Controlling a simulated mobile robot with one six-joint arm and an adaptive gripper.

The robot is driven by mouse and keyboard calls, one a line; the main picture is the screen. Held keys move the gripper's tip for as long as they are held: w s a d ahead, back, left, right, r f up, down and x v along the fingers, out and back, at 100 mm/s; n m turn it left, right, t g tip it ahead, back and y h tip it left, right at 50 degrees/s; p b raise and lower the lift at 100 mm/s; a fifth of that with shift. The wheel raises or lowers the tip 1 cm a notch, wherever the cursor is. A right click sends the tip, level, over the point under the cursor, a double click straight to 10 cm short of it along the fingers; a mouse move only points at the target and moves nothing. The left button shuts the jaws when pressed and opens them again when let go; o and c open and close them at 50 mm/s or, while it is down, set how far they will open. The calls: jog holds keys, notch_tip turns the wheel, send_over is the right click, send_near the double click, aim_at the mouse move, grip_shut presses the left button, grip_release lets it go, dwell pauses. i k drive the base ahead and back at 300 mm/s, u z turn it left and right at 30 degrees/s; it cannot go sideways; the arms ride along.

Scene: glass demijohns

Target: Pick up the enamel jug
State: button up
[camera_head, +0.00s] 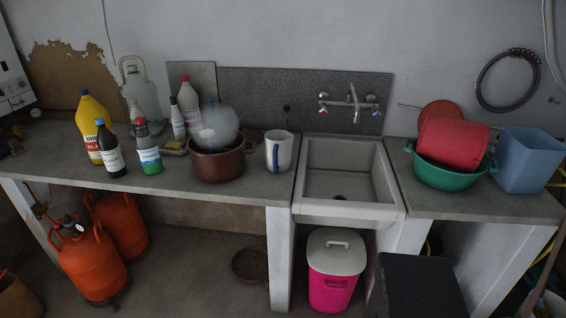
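The enamel jug (272,147) looks white with a dark blue handle facing the front. It stands upright on the grey counter (230,194), between the brown pot and the sink. Its mouth is open at the top, and its inside is mostly hidden. My gripper is not in view.
A brown pot (221,167) holding pale round items stands close left of the jug. The sink (340,183) with a wall tap (350,102) is at its right. Several bottles, including a yellow one (89,122), stand farther left. A green basin (440,177) sits right of the sink.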

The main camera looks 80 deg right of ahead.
aim_at(278, 143)
jog(key=k, duration=1.8)
jog(key=z, duration=1.8)
jog(key=i, duration=0.95)
jog(key=u, duration=0.15)
